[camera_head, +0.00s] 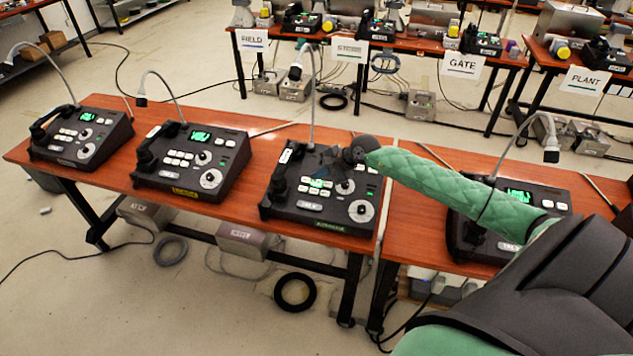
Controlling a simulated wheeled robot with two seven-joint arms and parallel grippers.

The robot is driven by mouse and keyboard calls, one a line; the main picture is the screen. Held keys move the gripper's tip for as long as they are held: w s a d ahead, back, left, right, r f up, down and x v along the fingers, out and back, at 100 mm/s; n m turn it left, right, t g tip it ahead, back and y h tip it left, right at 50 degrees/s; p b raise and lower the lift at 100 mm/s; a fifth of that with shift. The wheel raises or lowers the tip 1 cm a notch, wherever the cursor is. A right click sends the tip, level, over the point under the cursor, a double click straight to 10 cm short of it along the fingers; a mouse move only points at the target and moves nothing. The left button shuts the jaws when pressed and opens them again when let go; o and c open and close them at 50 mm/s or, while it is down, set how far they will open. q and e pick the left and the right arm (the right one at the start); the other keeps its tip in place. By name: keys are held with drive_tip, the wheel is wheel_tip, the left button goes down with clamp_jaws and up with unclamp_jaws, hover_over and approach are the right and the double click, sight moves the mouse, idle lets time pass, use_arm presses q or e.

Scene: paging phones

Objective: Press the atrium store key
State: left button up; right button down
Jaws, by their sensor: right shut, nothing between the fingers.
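Several black paging phones with white keys, round dials and gooseneck microphones stand on red-brown tables. The third phone from the left (312,202) has a green label (330,227) on its front edge that may read atrium; its letters are too small to be sure. Several of its white keys (309,189) show, but I cannot read which is the store key. My right gripper (324,172) is shut and empty, over the upper part of this phone, hiding its display and some keys. I cannot tell whether its fingertips touch a key. My left gripper is not in view.
Two more phones stand left, one with a yellow label (185,191) and one at the far left (82,135). Another phone (505,215) lies partly behind my right arm. Raised gooseneck microphones (311,95) stand behind the phones. A back table carries signs such as GATE (463,66).

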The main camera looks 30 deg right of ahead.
sight(318, 190)
drive_tip(key=shift+s+a+r, duration=0.15)
drive_tip(key=shift+r, duration=0.65)
drive_tip(key=shift+s+a+r, duration=0.15)
drive_tip(key=shift+a+r, duration=0.05)
drive_tip(key=shift+r, duration=0.6)
drive_tip(key=shift+s+a+r, duration=0.15)
drive_tip(key=shift+r, duration=0.65)
